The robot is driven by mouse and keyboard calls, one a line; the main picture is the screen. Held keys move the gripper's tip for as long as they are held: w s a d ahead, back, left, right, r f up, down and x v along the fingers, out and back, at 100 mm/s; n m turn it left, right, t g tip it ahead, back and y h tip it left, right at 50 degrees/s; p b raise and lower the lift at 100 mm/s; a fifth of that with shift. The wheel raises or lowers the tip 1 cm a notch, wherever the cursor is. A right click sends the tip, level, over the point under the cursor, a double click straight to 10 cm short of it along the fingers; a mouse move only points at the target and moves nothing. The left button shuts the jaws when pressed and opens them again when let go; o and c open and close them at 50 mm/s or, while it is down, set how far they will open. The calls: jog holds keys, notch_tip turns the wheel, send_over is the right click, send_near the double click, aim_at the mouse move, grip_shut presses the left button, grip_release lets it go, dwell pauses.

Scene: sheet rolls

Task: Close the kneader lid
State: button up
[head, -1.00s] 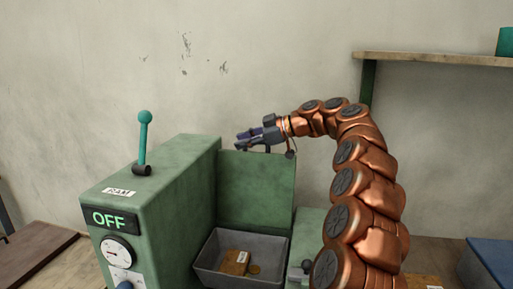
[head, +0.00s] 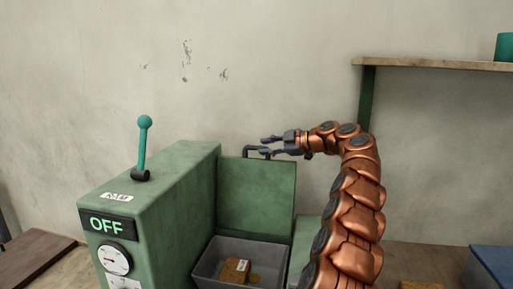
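The green kneader (head: 150,215) stands at the left with an OFF display, a gauge and a teal lever. Its green lid (head: 256,200) stands upright, open, behind the grey tub (head: 272,247). A dark handle (head: 248,150) shows at the lid's top edge. In the tub lie a brown block with a label (head: 234,271) and a small round piece. My gripper (head: 264,145) is at the lid's top edge, pointing left, fingers apart and empty, close to the handle. I cannot tell whether it touches the handle.
A shelf (head: 430,63) with a teal object (head: 504,46) is at the upper right. A blue-topped box (head: 494,264) is at the lower right. A brown board (head: 35,259) lies at the lower left. The wall above the kneader is clear.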

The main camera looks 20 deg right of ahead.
aim_at(261, 147)
jog(key=p+x, duration=0.1)
jog(key=x, duration=0.3)
jog(key=shift+w+a+f, duration=0.15)
jog(key=shift+w+a, duration=0.05)
jog(key=shift+w, duration=0.05)
grip_shut()
